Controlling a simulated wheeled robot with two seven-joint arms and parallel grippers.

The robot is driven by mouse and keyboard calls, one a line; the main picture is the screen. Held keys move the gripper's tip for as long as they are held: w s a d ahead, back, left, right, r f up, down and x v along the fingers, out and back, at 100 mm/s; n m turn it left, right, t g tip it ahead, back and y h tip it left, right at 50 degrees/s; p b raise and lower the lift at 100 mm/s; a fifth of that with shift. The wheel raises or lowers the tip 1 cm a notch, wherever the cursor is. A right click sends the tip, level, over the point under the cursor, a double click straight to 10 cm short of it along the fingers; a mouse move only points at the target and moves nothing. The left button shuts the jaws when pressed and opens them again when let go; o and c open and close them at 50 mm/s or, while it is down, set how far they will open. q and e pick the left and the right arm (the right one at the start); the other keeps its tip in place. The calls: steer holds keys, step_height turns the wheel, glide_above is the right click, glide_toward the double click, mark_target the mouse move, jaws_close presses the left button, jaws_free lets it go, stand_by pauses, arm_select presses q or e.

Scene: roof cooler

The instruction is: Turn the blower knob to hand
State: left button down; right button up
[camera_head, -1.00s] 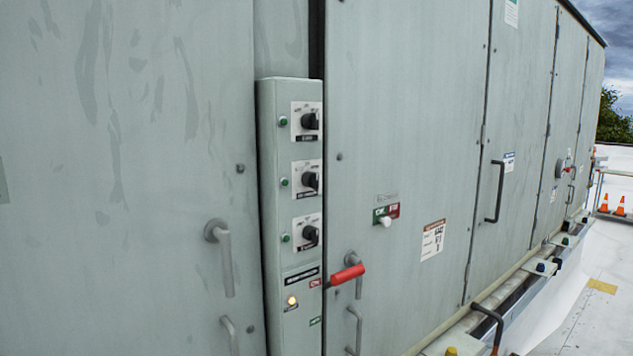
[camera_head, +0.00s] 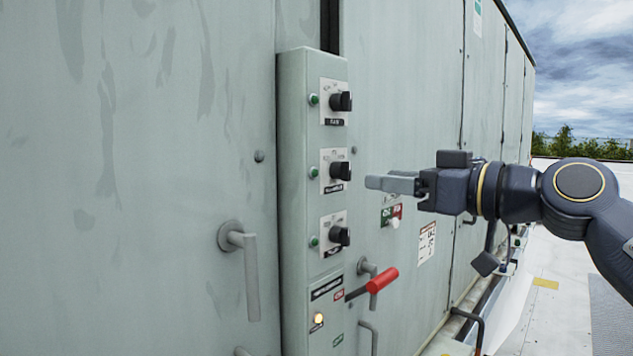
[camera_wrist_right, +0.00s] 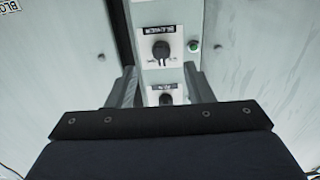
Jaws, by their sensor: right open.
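The switch box (camera_head: 296,200) carries three black knobs on white plates in a column. The middle one appears to be the blower knob (camera_head: 338,171); its small label is blurred in the head view. In the right wrist view, which looks upside down, the blower knob (camera_wrist_right: 161,48) sits under a label that seems to read BLOWER. Its exact pointer setting is unclear. My right gripper (camera_head: 368,183) is open and empty, to the right of the middle knob at about its height, apart from it. Its fingers (camera_wrist_right: 160,68) frame the column in the wrist view. My left gripper is out of view.
Other knobs sit above (camera_head: 340,101) and below (camera_head: 339,235). Green lamps lie left of the knobs. A red-handled lever (camera_head: 381,280) juts out below right. A grey door handle (camera_head: 250,270) stands out at left. Open roof (camera_head: 550,310) lies at right.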

mark_target(350, 175)
steer(key=p+x, duration=0.2)
steer(key=x, duration=0.1)
steer(key=p+x, duration=0.2)
steer(key=x, duration=0.1)
steer(key=shift+a+r, duration=0.15)
steer(key=shift+r, duration=0.1)
steer(key=shift+w+a+f, duration=0.2)
steer(key=shift+w+a, duration=0.2)
steer(key=shift+a, duration=0.05)
steer(key=c, duration=1)
